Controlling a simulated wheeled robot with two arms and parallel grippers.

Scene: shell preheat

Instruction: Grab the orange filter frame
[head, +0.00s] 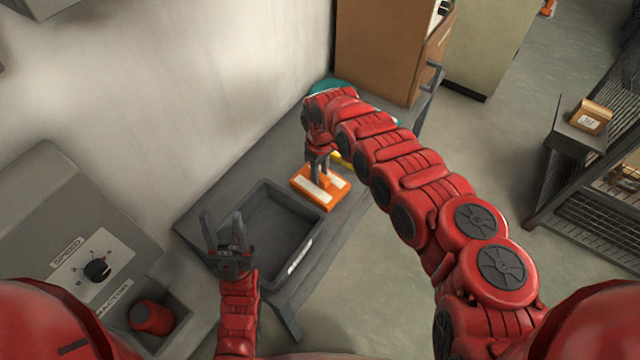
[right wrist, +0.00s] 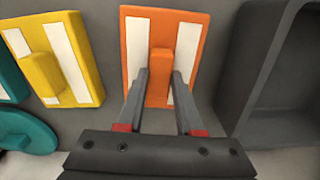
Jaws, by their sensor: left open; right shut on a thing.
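The orange filter frame (head: 328,196) lies on the grey table just beyond the dark tray in the head view. It has white panels and a raised orange grip in its middle. In the right wrist view the frame (right wrist: 186,30) lies flat between my fingers. My right gripper (right wrist: 160,95) is shut on the frame's raised grip, one finger on each side. In the head view my right gripper (head: 319,172) comes down on the frame from above. My left gripper (head: 226,232) is open and empty over the near left part of the tray.
A dark grey tray (head: 312,243) stands on the table beside the frame. A yellow filter frame (right wrist: 48,62) and teal things (right wrist: 25,132) lie beyond it. A grey machine with a dial (head: 97,270) stands at left. A brown cabinet (head: 385,45) stands behind.

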